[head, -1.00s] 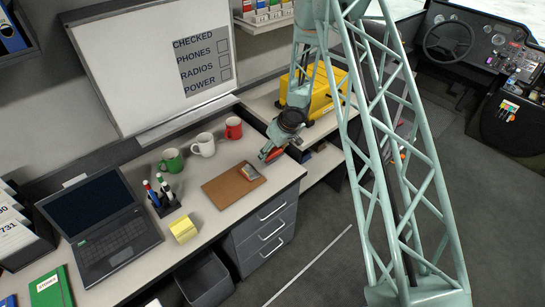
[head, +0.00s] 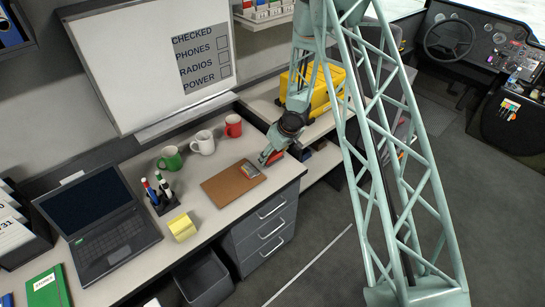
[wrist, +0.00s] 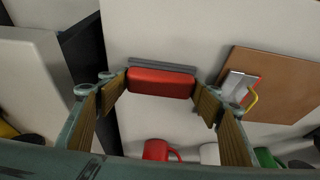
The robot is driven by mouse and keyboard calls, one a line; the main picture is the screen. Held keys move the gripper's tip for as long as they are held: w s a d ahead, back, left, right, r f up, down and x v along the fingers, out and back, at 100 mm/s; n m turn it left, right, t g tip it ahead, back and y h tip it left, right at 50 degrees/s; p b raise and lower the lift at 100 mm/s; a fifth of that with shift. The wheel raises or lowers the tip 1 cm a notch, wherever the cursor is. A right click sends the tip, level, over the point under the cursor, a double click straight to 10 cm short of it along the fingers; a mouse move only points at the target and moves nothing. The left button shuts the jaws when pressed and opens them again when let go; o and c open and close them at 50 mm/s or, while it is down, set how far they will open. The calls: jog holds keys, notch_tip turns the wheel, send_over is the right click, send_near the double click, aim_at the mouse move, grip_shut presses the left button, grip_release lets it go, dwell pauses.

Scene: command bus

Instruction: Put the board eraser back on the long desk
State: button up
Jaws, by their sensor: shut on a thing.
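The board eraser is a red block with a grey pad (wrist: 160,82). In the wrist view it sits between the fingertips of my gripper (wrist: 158,88), which is shut on it. In the head view my gripper (head: 268,158) is low over the right end of the long desk (head: 222,222), beside a brown clipboard (head: 226,188). A bit of the red eraser (head: 276,157) shows at the fingers. I cannot tell whether the eraser touches the desk top.
A red mug (head: 233,126), a white mug (head: 203,142) and a green mug (head: 170,158) stand along the back. A marker holder (head: 163,204), yellow notes (head: 182,228) and a laptop (head: 110,235) are further left. The front of the desk near the clipboard is clear.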

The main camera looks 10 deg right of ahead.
jog(key=o, duration=0.8)
jog(key=shift+f, duration=0.1)
jog(key=shift+c, duration=0.2)
jog(key=p+v, duration=0.3)
jog(key=v, duration=0.9)
jog(key=shift+s, duration=0.1)
dwell(0.6)
